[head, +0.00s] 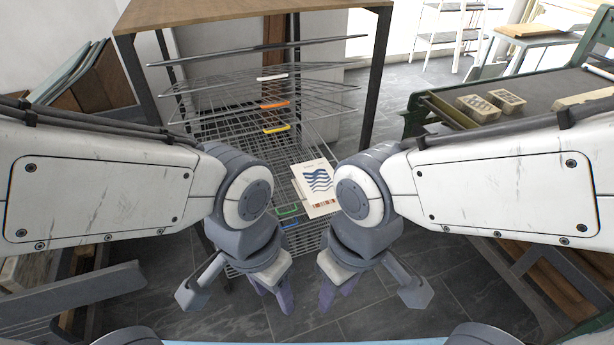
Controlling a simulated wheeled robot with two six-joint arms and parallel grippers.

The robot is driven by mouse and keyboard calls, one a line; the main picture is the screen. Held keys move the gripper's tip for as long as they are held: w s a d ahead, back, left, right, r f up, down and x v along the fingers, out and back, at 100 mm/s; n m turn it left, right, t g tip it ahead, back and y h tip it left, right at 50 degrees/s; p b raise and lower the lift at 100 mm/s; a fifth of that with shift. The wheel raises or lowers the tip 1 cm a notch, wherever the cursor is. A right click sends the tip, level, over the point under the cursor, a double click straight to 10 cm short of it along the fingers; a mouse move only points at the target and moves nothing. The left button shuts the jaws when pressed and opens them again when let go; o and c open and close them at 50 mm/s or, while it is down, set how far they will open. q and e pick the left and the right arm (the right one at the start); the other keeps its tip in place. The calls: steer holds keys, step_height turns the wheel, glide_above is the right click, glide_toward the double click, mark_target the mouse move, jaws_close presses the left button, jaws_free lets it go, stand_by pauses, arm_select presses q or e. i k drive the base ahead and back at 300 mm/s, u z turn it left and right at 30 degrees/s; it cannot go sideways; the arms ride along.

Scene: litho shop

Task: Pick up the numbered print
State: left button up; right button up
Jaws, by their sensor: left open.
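A print (318,182) with blue wavy bands and a small row of orange-brown marks along its lower edge lies on a wire shelf of the drying rack (318,133). Its right edge is partly hidden behind my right arm, and any number on it is too small to read. My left gripper (274,296) is open and empty, below and in front of the print. My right gripper (337,296) hangs beside it, empty, its fingers apart. Neither gripper touches the print.
The rack has several wire shelves with coloured tags, under a wooden top (230,12). A green-framed press bed (535,88) carrying pale blocks stands at the right. Boards (75,72) lean at the left. Grey tiled floor shows around the rack.

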mark_target(315, 178)
steer(key=z, duration=1.35)
steer(key=i, duration=1)
steer(key=u, duration=2.05)
